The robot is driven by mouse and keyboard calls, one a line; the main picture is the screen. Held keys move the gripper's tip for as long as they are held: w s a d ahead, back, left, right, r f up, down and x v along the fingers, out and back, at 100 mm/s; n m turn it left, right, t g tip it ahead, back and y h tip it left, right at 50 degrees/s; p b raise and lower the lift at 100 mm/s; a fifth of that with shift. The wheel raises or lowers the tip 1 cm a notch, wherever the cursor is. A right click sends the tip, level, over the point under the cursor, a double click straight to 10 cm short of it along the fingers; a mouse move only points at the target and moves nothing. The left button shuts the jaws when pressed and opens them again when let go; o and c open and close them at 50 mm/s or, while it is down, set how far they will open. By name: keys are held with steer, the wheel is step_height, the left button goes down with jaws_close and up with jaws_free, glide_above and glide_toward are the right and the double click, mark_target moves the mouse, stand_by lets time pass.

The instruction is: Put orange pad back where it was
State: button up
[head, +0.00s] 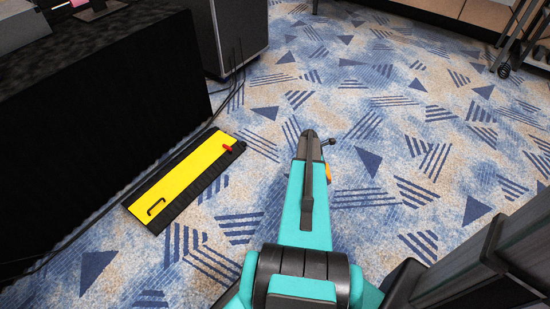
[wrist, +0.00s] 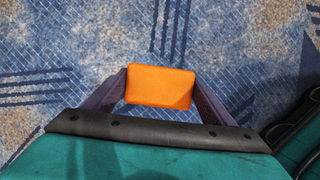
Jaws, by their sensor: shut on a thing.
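The orange pad (wrist: 160,86) is a small rounded rectangular block between the two fingers of my gripper (wrist: 160,92) in the wrist view. My gripper is shut on it, with a finger against its left and right sides. Patterned carpet shows beyond the pad. In the head view, a sliver of the orange pad (head: 328,172) shows at the right side of my arm's end. The rest of it and most of the gripper are hidden behind my teal arm.
A yellow and black case (head: 180,180) with a black handle and a small red thing (head: 227,148) on it lies on the carpet at left. A black-draped table (head: 95,130) stands at far left, with a dark cabinet (head: 238,35) beyond.

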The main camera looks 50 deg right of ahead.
steer(key=w+a+r+n+p, duration=0.1)
steer(key=w+a+r+p, duration=0.8)
steer(key=w+a+r, duration=1.65)
steer(key=w+a+r+p, duration=0.1)
steer(key=a+r+p, duration=0.1)
steer(key=a+r, duration=0.5)
steer(key=w+a+r+p, duration=0.2)
steer(key=a+r, duration=0.6)
steer(key=a, duration=0.8)
steer(key=w+a+r+n+p, duration=0.1)
steer(key=w+a+r+p, duration=0.1)
steer(key=a+r+p, duration=0.2)
steer(key=a+r, duration=0.3)
steer(key=a, duration=0.5)
steer(key=shift+a+r+h, duration=0.35)
steer(key=shift+h, duration=0.05)
